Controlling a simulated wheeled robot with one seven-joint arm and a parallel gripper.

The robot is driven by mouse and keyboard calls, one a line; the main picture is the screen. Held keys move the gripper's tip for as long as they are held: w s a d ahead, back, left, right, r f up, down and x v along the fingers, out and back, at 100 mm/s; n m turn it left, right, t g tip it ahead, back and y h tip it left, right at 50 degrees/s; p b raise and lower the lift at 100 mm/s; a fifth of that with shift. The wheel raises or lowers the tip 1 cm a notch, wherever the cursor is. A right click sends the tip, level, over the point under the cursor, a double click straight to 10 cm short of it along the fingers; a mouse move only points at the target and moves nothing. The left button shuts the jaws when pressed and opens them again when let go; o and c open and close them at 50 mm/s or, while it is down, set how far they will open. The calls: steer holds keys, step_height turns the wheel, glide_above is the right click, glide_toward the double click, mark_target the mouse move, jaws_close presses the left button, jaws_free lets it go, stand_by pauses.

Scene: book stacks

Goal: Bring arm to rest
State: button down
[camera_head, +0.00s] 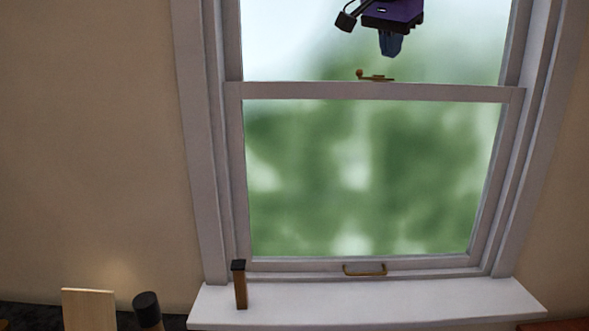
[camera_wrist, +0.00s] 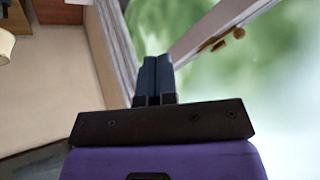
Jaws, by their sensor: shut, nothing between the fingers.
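My gripper (camera_head: 391,43) hangs at the top of the head view, in front of the upper window pane. Its purple and black body shows above the fingers, which point down. In the wrist view my gripper (camera_wrist: 154,78) has its two dark blue fingers side by side, shut with nothing between them. Most of my arm is out of the head view.
A closed window (camera_head: 233,165) has a brass latch (camera_head: 375,76) and a brass handle (camera_head: 364,270). On its white sill (camera_head: 370,305) stands a brown, black-topped object (camera_head: 240,285). A wooden board (camera_head: 89,309) and a black-capped object (camera_head: 147,307) are at lower left.

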steer(key=s+d+f+n+y, duration=0.1)
steer(key=s+d+f+n, duration=0.2)
steer(key=s+f, duration=0.4)
steer(key=s+d+f+n+y, duration=0.1)
steer(key=s+d+f+n, duration=0.3)
steer(key=s+f, duration=0.4)
steer(key=s+d+f+n+g+y, duration=0.1)
steer(key=s+d+f+n, duration=0.2)
steer(key=s+f, duration=0.5)
steer(key=s+d, duration=0.1)
steer(key=s, duration=0.6)
steer(key=shift+d, duration=0.4)
